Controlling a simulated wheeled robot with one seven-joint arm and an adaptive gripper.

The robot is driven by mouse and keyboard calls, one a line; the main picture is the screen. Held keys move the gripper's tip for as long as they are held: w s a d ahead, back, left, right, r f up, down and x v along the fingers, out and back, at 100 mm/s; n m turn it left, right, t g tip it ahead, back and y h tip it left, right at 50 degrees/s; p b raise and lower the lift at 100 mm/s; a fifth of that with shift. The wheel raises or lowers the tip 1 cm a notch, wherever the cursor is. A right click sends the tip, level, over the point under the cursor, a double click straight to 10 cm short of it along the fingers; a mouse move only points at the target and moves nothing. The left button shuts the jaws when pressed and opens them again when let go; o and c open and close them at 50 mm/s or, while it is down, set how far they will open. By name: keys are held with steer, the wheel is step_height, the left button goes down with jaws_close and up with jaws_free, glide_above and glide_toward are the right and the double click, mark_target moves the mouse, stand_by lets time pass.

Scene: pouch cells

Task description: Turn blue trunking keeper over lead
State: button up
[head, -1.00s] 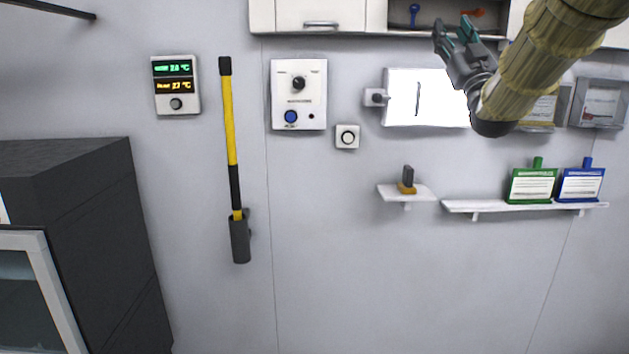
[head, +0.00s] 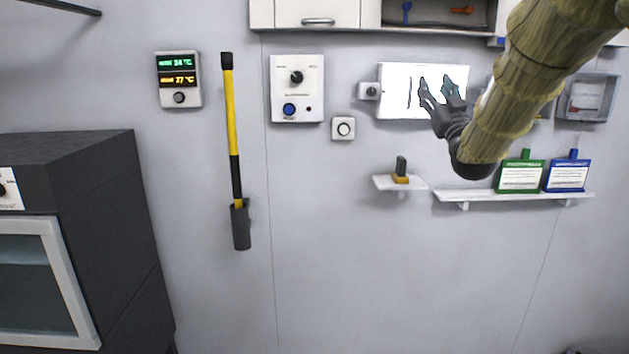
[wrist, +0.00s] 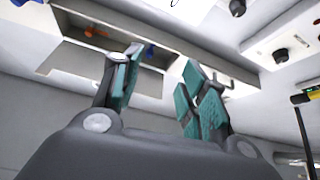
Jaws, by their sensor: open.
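My gripper (head: 436,84) is open and empty, its two fingers pointing up in front of the lit white panel. In the wrist view its teal-padded fingers (wrist: 163,60) stand apart with nothing between them. A small blue piece (head: 407,13) stands upright in the open wall recess at the top, above and left of my gripper. An orange piece (head: 462,9) lies sideways to its right; it also shows in the wrist view (wrist: 95,31). Which blue part is the trunking keeper, and where the lead runs, I cannot tell.
The lit panel (head: 395,103) is on the wall behind my gripper. A yellow-black handled tool (head: 232,130) hangs left. The lower middle wall is clear.

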step_height(320, 180, down, 34)
steer(key=m+g+h, duration=0.2)
steer(key=g+h, duration=0.1)
steer(key=g, duration=0.3)
steer(key=s+a+f+m+g+b, duration=0.1)
steer(key=s+f+g, duration=0.35)
steer(key=f, duration=0.85)
steer(key=s+a+f+g+b, duration=0.1)
steer(key=s+f, duration=0.6)
steer(key=f, duration=0.7)
steer(key=s+a+f+g, duration=0.2)
steer(key=s+f+g, duration=0.5)
steer(key=s+f, duration=1.3)
steer(key=s+a+f+g, duration=0.1)
steer(key=s+f+g, duration=0.1)
steer(key=s, duration=1.1)
steer(key=s+a+f+g, duration=0.1)
steer(key=s+f+g, duration=0.2)
steer(key=s, duration=1)
step_height(320, 180, down, 2)
steer(key=shift+s+a+m+g+b, duration=0.2)
steer(key=shift+s+m+g+b, duration=0.15)
steer(key=shift+b, duration=0.1)
